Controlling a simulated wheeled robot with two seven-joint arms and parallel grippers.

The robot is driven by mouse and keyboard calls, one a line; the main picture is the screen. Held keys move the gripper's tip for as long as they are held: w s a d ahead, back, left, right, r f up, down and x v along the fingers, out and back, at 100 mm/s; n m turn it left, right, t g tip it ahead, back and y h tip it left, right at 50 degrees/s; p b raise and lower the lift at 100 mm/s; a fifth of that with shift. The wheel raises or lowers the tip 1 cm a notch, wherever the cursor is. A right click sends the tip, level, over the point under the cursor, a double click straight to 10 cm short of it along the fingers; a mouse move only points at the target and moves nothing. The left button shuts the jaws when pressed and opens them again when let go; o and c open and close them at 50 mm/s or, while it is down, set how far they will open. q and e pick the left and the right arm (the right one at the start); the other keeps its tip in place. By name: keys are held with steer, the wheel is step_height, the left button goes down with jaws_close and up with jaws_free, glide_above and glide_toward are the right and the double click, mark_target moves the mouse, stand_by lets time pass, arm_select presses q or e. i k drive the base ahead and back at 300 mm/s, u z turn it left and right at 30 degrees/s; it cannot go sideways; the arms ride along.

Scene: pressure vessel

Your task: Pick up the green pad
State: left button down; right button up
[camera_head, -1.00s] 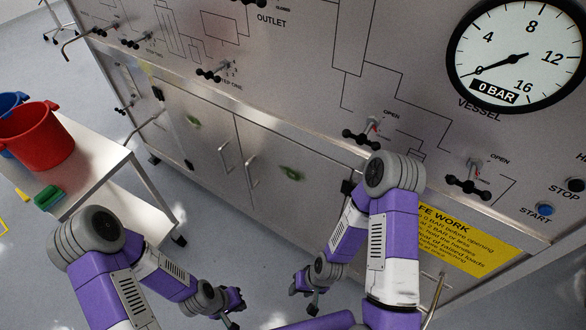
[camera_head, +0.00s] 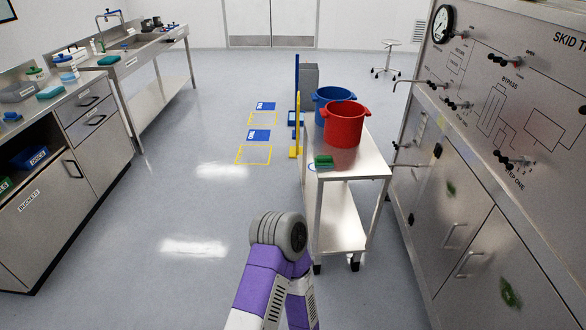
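The green pad (camera_head: 323,161) lies on the top of a white trolley (camera_head: 362,165), at its near left corner in front of a red bucket (camera_head: 345,124). It is small in the view, with a darker green top and a lighter green edge. One of my arms, purple and white, rises at the bottom centre, short of the trolley. It appears to be my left arm. Neither gripper is in view, so I cannot see their fingers.
A blue bucket (camera_head: 331,101) stands behind the red one. A steel control panel (camera_head: 480,170) with valve handles borders the right. Steel benches (camera_head: 75,120) line the left, with teal pads on them. The floor between is open, with yellow-marked squares (camera_head: 254,155).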

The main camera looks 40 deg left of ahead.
mark_target(321, 160)
steer(key=u, duration=2.3)
steer(key=k, duration=0.65)
steer(key=z, duration=1.1)
steer(key=i, duration=1)
steer(key=u, duration=0.55)
steer(key=i, duration=0.7)
